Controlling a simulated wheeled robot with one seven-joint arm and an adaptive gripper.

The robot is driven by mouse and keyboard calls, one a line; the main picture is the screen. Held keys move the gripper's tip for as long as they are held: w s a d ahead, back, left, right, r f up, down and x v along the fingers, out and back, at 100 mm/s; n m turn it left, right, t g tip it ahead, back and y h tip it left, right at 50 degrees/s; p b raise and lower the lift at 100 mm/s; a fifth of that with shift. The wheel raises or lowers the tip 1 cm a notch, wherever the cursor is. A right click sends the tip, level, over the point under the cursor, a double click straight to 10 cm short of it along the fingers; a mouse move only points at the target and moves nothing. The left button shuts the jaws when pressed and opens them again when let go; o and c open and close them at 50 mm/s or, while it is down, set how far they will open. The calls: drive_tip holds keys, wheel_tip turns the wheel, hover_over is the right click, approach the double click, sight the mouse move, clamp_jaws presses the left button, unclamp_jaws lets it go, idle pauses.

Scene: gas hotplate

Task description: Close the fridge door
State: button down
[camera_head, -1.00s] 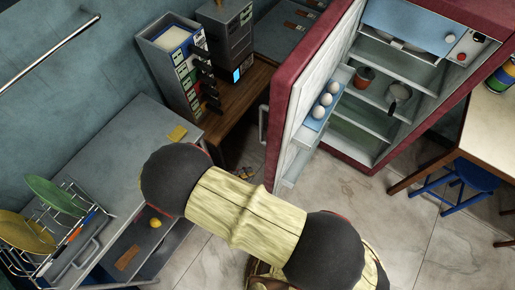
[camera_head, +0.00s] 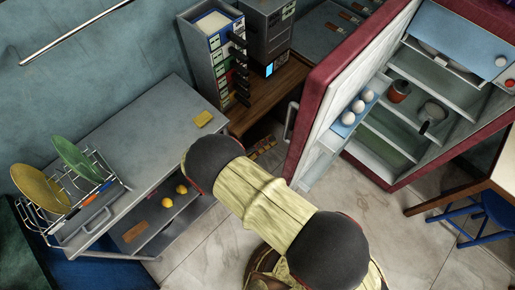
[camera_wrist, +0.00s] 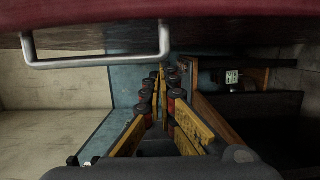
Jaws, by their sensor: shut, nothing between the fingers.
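The dark red fridge (camera_head: 482,12) stands at the upper right of the head view with its shelves exposed. Its door (camera_head: 352,62) is wide open, swung to the left, with its white inner side and egg rack towards the fridge interior. The door handle (camera_head: 290,121) is on the door's left outer side. In the wrist view, the red door edge (camera_wrist: 230,28) runs across the top, and the metal handle (camera_wrist: 95,62) hangs below it at upper left.
A grey counter (camera_head: 150,135) with a dish rack (camera_head: 75,200) is at left. A wooden desk (camera_head: 262,95) with grey machines stands behind the door. A table (camera_head: 460,190) and blue stool (camera_head: 495,207) are at right. Tiled floor (camera_head: 400,245) is free before the fridge.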

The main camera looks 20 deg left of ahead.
drive_tip(key=shift+s+d+b, duration=0.2)
drive_tip(key=shift+d+b, duration=0.2)
drive_tip(key=shift+d, duration=1.85)
drive_tip(key=shift+d, duration=0.1)
